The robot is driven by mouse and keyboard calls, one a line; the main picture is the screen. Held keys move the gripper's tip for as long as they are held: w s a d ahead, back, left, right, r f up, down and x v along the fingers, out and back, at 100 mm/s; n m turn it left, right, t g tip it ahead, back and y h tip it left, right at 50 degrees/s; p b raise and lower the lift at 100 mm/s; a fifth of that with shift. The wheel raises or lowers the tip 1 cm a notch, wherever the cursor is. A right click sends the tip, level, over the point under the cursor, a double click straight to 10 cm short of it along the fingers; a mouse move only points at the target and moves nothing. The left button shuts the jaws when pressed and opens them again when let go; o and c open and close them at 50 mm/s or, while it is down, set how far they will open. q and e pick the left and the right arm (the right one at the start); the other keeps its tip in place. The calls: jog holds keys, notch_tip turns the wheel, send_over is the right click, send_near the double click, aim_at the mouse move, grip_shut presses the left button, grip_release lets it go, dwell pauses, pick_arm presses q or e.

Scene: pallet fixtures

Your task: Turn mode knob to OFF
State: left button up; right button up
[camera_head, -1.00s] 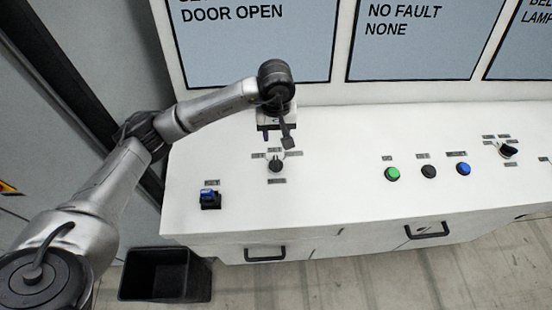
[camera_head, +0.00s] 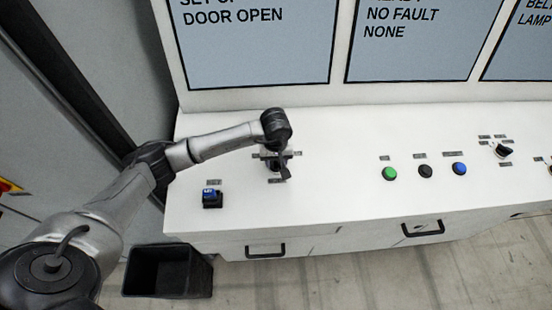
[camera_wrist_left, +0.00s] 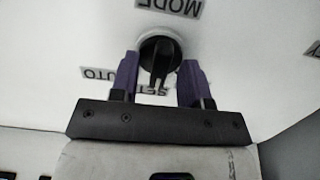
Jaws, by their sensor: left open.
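The mode knob (camera_wrist_left: 160,60) is a black rotary knob with a pale collar on the white console top. In the left wrist view it sits between the two purple fingers of my left gripper (camera_wrist_left: 158,80), which are open with a gap on each side of it. Labels reading MODE, AUTO and SETUP, the last partly covered, surround the knob. In the head view my left gripper (camera_head: 277,168) is down over the knob and largely hides it. My right gripper is not in view.
A blue switch (camera_head: 212,197) stands left of the knob. Green (camera_head: 389,174), black (camera_head: 425,171) and blue (camera_head: 459,169) buttons lie to the right, with another rotary knob (camera_head: 503,149) beyond. Screens rise behind the console. A black bin (camera_head: 168,272) stands on the floor.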

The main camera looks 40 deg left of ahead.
pick_arm(q)
grip_shut()
dwell(0.4)
